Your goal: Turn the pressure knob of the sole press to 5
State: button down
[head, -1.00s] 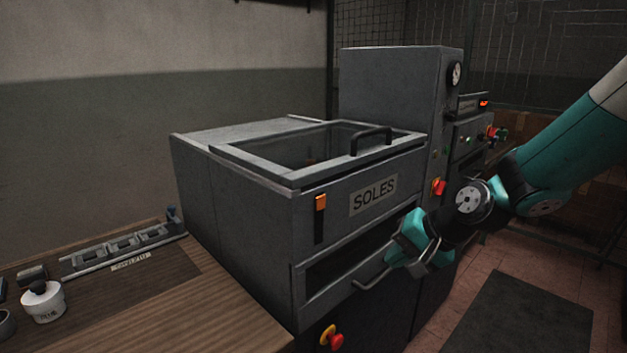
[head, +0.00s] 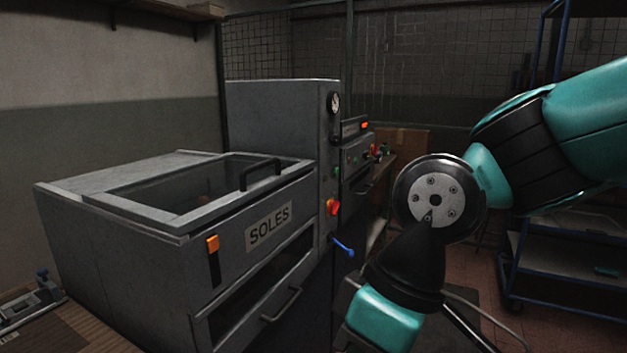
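The grey sole press (head: 130,225) stands at left and centre, with a SOLES label (head: 269,226) on its front. A tall column at its right end carries a round gauge (head: 335,103), small green buttons, a red knob (head: 332,207) and a blue lever (head: 343,246) low down. I cannot tell which part is the pressure knob, and no scale is readable. My gripper (head: 385,320) hangs at the bottom, in front of and to the right of the press, apart from the controls in the picture. Its fingertips are not clearly visible.
The press has a lid handle (head: 260,173), an orange switch (head: 212,244) and a lower front handle (head: 281,304). Another machine (head: 357,160) with an orange display stands behind. A blue-framed shelf cart (head: 560,255) is at right. Floor shows between cart and press.

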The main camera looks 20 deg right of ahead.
aim_at(334, 140)
jog(key=u, duration=0.25)
jog(key=k, duration=0.4)
jog(key=z, duration=1.7)
jog(key=i, duration=1.25)
jog(key=u, duration=0.5)
jog(key=i, duration=0.55)
jog(key=u, duration=0.6)
